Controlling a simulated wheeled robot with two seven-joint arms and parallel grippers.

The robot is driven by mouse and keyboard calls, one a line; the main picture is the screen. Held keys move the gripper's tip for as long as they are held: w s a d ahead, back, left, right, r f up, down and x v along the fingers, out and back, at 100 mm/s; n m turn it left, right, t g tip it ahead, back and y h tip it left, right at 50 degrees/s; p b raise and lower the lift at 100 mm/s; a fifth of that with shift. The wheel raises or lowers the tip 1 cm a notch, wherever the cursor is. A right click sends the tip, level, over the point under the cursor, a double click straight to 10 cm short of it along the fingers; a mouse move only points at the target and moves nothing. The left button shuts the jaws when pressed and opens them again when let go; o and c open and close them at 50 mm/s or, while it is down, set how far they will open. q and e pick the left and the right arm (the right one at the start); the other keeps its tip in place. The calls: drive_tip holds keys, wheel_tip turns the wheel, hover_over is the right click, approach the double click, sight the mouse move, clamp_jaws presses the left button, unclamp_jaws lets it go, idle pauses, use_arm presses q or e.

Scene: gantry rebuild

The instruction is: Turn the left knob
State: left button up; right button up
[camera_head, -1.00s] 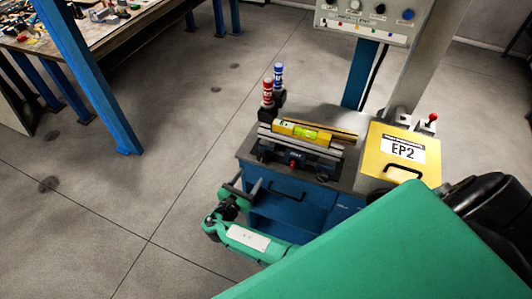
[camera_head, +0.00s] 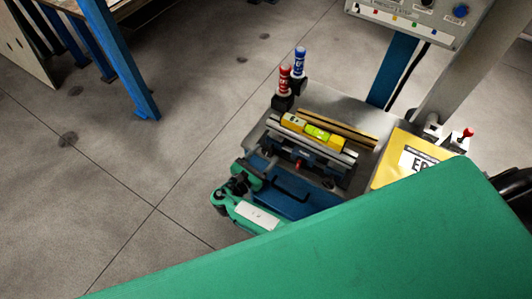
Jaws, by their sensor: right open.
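A grey control panel (camera_head: 400,22) is at the top right, cut by the top edge. A dark knob (camera_head: 427,3) shows at that edge and a blue knob (camera_head: 460,10) to its right. I cannot make out the panel's leftmost knob; that part is cut off. My left gripper is not in view.
A blue post (camera_head: 118,60) rises at left. Floor between is clear.

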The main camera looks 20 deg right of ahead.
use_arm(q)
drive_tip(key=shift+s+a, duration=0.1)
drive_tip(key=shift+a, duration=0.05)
use_arm(e)
drive_tip(key=shift+a, duration=0.1)
drive_tip(key=c, duration=1)
drive_tip(key=m+b, duration=0.1)
drive_tip(key=m, duration=0.1)
drive_tip(key=shift+f+m+b, duration=0.15)
drive_tip(key=shift+m+b, duration=0.15)
drive_tip(key=shift+b, duration=0.1)
drive_tip(key=shift+m+b, duration=0.6)
drive_tip(key=shift+m, duration=0.4)
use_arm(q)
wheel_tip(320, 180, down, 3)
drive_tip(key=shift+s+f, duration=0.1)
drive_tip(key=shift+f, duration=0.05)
use_arm(e)
drive_tip(key=shift+r+m, duration=0.25)
drive_tip(key=shift+m, duration=0.25)
drive_tip(key=o, duration=1)
